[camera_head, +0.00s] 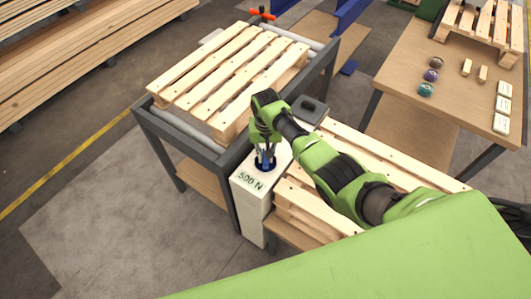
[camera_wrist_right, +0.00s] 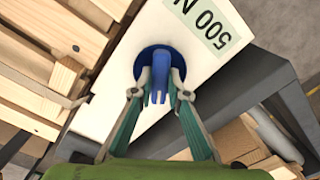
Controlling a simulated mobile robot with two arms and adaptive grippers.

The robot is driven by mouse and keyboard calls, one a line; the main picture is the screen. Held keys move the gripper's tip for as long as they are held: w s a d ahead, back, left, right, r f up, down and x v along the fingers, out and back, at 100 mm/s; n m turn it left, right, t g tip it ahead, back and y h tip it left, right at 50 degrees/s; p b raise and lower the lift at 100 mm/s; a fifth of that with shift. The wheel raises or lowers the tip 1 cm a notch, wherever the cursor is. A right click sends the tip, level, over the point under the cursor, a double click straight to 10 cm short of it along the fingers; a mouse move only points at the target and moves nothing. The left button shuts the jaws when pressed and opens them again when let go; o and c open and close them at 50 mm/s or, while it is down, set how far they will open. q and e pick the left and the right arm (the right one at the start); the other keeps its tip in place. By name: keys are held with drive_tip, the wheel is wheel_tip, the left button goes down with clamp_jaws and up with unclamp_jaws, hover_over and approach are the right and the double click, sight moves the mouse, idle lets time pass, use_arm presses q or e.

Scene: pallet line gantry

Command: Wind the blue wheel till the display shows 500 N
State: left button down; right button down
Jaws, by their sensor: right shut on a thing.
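The blue wheel (camera_wrist_right: 160,62) is on the top face of a white box (camera_head: 251,201). In the head view the wheel (camera_head: 264,164) is mostly hidden under my right gripper (camera_head: 265,158). The display (camera_head: 250,181) on the same face reads 500 N. It also shows upside down in the right wrist view (camera_wrist_right: 208,27). In the wrist view my right gripper (camera_wrist_right: 159,94) has one finger on each side of the wheel's raised blue grip and is shut on it. My left gripper is in neither view.
A pallet (camera_head: 230,75) lies on the grey-framed conveyor (camera_head: 181,136) behind the box. More pallet wood (camera_head: 305,207) is close to the box's right. A table (camera_head: 431,75) with small coloured objects and cards stands at the upper right. Open floor (camera_head: 110,215) is at left.

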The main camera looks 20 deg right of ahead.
drive_tip(key=c, duration=2)
unclamp_jaws()
drive_tip(key=shift+o, duration=0.2)
wheel_tip(320, 180, up, 12)
